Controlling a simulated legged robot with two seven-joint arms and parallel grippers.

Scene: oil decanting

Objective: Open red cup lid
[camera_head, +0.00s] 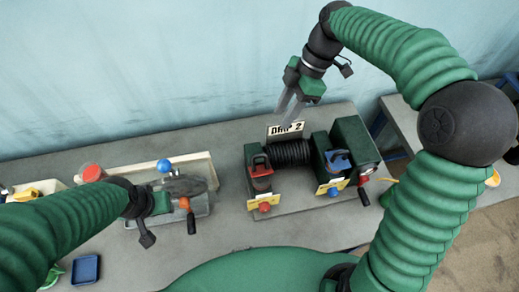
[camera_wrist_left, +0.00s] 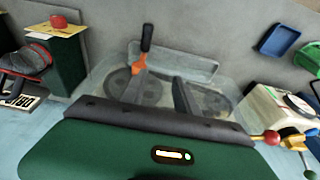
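The red cup (camera_head: 261,172) with a dark handle-like lid (camera_head: 260,160) sits on the left green block of the machine in the head view. The lid looks down on the cup. Part of the red cup (camera_wrist_left: 25,62) also shows at the left edge of the left wrist view. My right gripper (camera_head: 290,108) hangs above and behind the machine, near its sign, with its fingers apart and empty. My left gripper (camera_wrist_left: 155,85) is over a grey tray left of the machine, its fingers apart.
The machine has a black coil (camera_head: 289,153), a blue cup (camera_head: 337,160) and a sign (camera_head: 285,130). The grey tray (camera_wrist_left: 205,72) lies under my left gripper. A small blue tray (camera_head: 86,268) is at the front left. The table front between is clear.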

